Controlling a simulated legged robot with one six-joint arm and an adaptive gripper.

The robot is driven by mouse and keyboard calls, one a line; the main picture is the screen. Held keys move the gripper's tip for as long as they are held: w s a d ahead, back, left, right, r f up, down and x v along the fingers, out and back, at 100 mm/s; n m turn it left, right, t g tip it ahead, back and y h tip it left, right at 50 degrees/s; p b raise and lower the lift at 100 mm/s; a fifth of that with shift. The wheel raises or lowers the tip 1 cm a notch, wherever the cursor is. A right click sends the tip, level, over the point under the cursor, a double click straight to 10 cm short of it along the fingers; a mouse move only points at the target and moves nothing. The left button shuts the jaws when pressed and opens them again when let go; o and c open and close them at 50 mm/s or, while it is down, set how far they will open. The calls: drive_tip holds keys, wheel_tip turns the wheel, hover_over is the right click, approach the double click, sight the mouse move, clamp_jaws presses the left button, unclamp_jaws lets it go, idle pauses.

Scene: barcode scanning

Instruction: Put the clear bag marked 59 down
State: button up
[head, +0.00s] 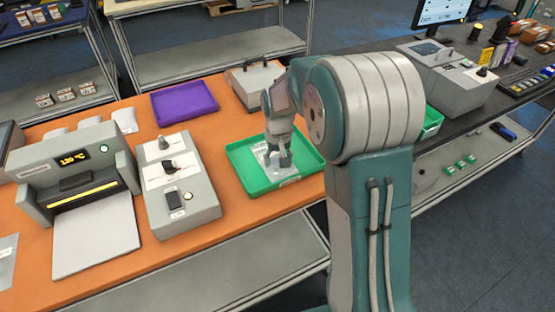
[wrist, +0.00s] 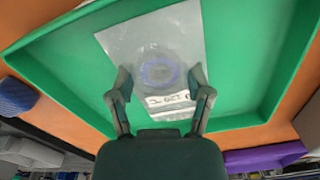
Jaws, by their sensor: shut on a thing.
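The clear bag (head: 270,160) is in the green tray (head: 240,153) on the orange table. In the wrist view the clear bag (wrist: 150,45) shows a bluish ring inside and a white printed label that reads upside down; I cannot make out a 59. My gripper (head: 279,158) points down into the tray, over the bag. In the wrist view my gripper's (wrist: 160,85) fingers stand on either side of the bag's labelled end, shut on the bag. The bag looks flat, at or very near the tray floor; I cannot tell whether it touches.
A purple tray (head: 184,102) lies behind to the left. A grey box with a switch and button (head: 178,185) stands left of the green tray, and a heat sealer (head: 68,165) farther left. Another grey device (head: 252,82) stands behind. A dark bench (head: 460,125) is at right.

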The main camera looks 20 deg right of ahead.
drive_tip(key=shift+d, duration=0.25)
drive_tip(key=o, duration=1.3)
drive_tip(key=shift+a, duration=0.4)
drive_tip(key=shift+d, duration=0.15)
drive_tip(key=shift+r, duration=0.2)
wheel_tip(320, 180, up, 12)
drive_tip(key=s+r+t, duration=0.3)
drive_tip(key=s+r, duration=0.3)
drive_tip(key=s, duration=0.6)
drive_tip(key=shift+s+a+f+n+t, duration=0.15)
drive_tip(key=shift+s+t, duration=0.3)
drive_tip(key=shift+s, duration=1.75)
drive_tip(key=shift+s+f+n+t, duration=0.15)
drive_tip(key=shift+s+t, duration=0.25)
drive_tip(key=shift+s, duration=1.85)
drive_tip(key=shift+s+a+f+n+t, duration=0.15)
drive_tip(key=shift+s+t, duration=0.3)
drive_tip(key=shift+s, duration=1.75)
